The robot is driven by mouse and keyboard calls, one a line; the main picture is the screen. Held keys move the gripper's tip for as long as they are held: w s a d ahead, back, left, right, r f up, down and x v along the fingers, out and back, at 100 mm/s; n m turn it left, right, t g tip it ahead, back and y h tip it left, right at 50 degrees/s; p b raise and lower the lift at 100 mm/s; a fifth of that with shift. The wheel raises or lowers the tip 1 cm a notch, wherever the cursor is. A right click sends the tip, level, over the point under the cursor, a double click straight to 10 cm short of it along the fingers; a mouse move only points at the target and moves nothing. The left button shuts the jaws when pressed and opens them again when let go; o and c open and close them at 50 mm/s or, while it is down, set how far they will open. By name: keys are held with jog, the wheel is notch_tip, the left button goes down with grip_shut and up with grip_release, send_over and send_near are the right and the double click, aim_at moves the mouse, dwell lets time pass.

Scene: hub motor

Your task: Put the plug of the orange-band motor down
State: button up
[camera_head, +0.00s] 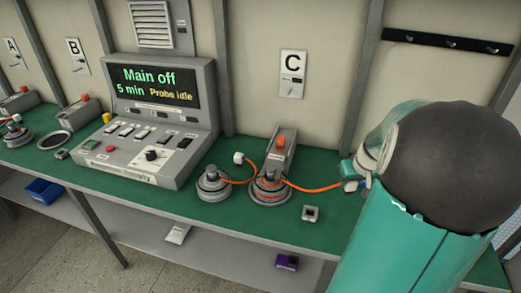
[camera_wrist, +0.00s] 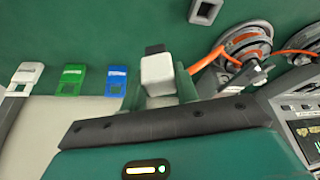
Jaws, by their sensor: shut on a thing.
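The orange-band motor (camera_head: 269,191) sits on the green bench in front of the C sign; it also shows in the wrist view (camera_wrist: 247,42). Its orange cable (camera_head: 318,188) runs right to my gripper (camera_head: 350,178). In the wrist view my gripper (camera_wrist: 159,88) is shut on the white plug (camera_wrist: 157,70), which has a dark end. The plug is over the green bench surface; I cannot tell whether it touches. In the head view the plug is mostly hidden by my gripper and arm.
A second motor (camera_head: 212,186) stands left of it, with its white plug (camera_head: 238,158) lying behind. A small grey square socket (camera_head: 310,213) sits near the front edge. The control console (camera_head: 150,125) is left. White, green (camera_wrist: 70,79) and blue (camera_wrist: 117,79) tags line the wrist view's left.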

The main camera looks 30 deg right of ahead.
jog(key=shift+w, duration=0.2)
jog(key=w+d+f, duration=0.5)
jog(key=w+f, duration=0.1)
jog(key=w+d+f, duration=0.3)
jog(key=shift+w+d+f, duration=0.1)
jog(key=shift+w+d, duration=0.2)
jog(key=shift+w, duration=0.1)
jog(key=shift+w+d+f, duration=0.2)
jog(key=shift+d+f, duration=0.05)
jog(key=shift+f, duration=1.65)
jog(key=o, duration=1)
jog(key=shift+f, duration=0.15)
jog(key=shift+o, duration=0.4)
